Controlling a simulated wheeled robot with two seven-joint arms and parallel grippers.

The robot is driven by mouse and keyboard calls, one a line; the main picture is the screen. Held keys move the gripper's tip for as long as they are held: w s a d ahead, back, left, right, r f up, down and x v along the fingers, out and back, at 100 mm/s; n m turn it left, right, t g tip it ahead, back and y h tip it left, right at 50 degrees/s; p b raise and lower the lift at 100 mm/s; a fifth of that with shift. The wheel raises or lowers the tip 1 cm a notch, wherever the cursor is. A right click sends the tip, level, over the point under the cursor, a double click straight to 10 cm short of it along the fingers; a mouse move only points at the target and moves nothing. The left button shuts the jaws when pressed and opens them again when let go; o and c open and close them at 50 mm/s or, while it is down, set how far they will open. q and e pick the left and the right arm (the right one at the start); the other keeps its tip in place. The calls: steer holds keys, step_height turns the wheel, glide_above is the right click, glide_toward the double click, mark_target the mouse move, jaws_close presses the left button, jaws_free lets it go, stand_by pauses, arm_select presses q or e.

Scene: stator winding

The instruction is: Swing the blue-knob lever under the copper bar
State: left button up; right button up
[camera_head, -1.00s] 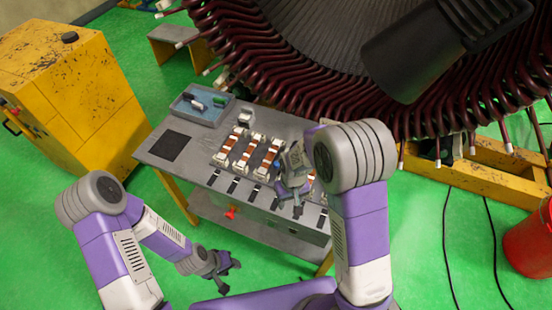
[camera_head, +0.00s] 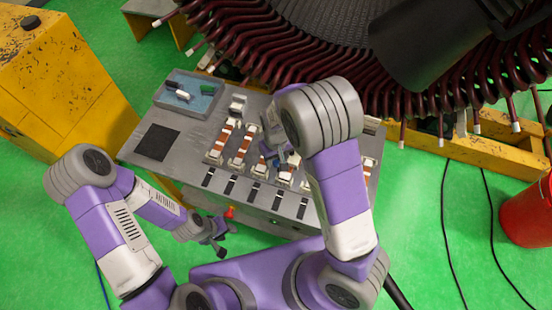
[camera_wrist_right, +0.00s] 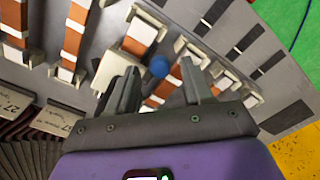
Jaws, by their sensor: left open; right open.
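The blue knob (camera_wrist_right: 159,67) shows in the right wrist view, between the tips of my open right gripper (camera_wrist_right: 160,82). I cannot tell if the fingers touch it. A copper bar (camera_wrist_right: 165,90) between white end blocks lies just beside the knob, and another copper bar (camera_wrist_right: 138,42) with a white block lies to its left. The lever itself is mostly hidden by the fingers. In the head view my right gripper (camera_head: 276,140) is over the row of bars, partly hidden by its own arm. My left gripper (camera_head: 218,238) is open and empty, low in front of the bench.
The grey bench (camera_head: 185,135) carries several copper bars in a row, with dark slots along its front. A blue tray (camera_head: 172,106) with small parts stands at its back left. The large coil-wound stator (camera_head: 300,50) rises close behind. A red knob (camera_head: 229,212) sticks out at the front.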

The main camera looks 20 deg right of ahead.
steer(key=shift+f, duration=0.55)
steer(key=shift+c, duration=0.3)
jaws_close()
